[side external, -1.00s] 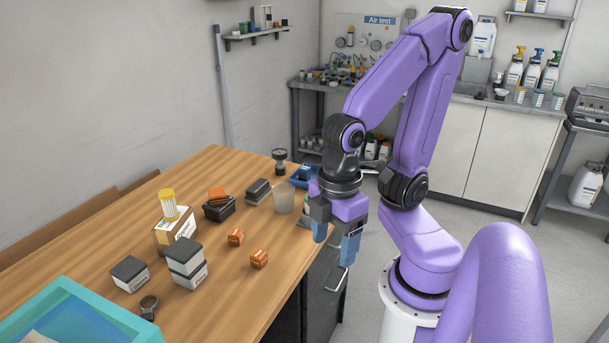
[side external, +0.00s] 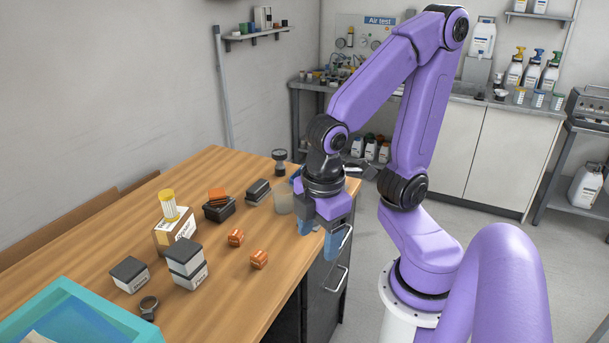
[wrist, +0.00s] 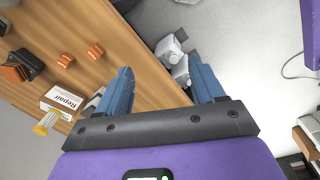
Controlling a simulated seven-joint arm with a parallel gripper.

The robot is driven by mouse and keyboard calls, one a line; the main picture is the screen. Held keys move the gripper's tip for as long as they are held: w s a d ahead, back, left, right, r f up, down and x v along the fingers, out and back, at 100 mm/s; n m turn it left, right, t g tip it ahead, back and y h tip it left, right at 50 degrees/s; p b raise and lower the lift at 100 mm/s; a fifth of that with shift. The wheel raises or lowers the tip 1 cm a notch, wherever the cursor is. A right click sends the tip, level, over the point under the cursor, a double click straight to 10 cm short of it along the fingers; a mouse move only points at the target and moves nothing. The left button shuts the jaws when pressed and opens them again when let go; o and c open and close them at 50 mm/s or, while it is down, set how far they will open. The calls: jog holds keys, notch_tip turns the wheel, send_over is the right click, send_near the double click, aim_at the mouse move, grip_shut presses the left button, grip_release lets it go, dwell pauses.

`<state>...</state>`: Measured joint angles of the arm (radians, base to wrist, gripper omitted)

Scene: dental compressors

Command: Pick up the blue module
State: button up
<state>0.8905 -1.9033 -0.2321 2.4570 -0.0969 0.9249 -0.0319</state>
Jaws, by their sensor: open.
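My gripper (side external: 319,234) is open and empty, pointing down beside the right edge of the table in the side view. Its two blue fingers are spread apart in the wrist view (wrist: 162,82), with nothing between them. No blue module shows clearly now. In the side view a small blue patch (side external: 295,178) peeks out just left of my wrist, at the far right end of the table; my wrist hides the rest, and I cannot tell whether it is the module. I see no blue module in the wrist view.
The wooden table (side external: 215,292) holds two orange blocks (side external: 236,237), a clear cup (side external: 284,200), stacked grey-and-white boxes (side external: 187,263), a yellow-topped jar (side external: 169,205) and a teal tray (side external: 100,312). A dark drawer cabinet (side external: 325,290) stands under the right edge.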

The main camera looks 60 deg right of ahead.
jog(key=w+d+f+t+h, duration=0.1)
jog(key=w+d+h, duration=0.55)
jog(key=w, duration=0.85)
jog(key=n+g+h, duration=0.2)
jog(key=n+h, duration=0.3)
jog(key=h, duration=0.2)
send_over(301, 168)
jog(key=a, duration=0.4)
notch_tip(301, 168, down, 8)
jog(key=shift+s+d+f+y, duration=0.15)
jog(key=shift+s+f, duration=0.1)
jog(key=shift+f, duration=0.65)
jog(key=shift+s+d+f+y, duration=0.1)
jog(key=shift+s+f, duration=0.1)
jog(key=shift+f, duration=0.7)
notch_tip(301, 168, down, 3)
jog(key=shift+f, duration=0.2)
jog(key=shift+d+f, duration=0.1)
jog(key=shift+d, duration=0.6)
jog(key=shift+d+f, duration=0.25)
jog(key=shift+d, duration=0.4)
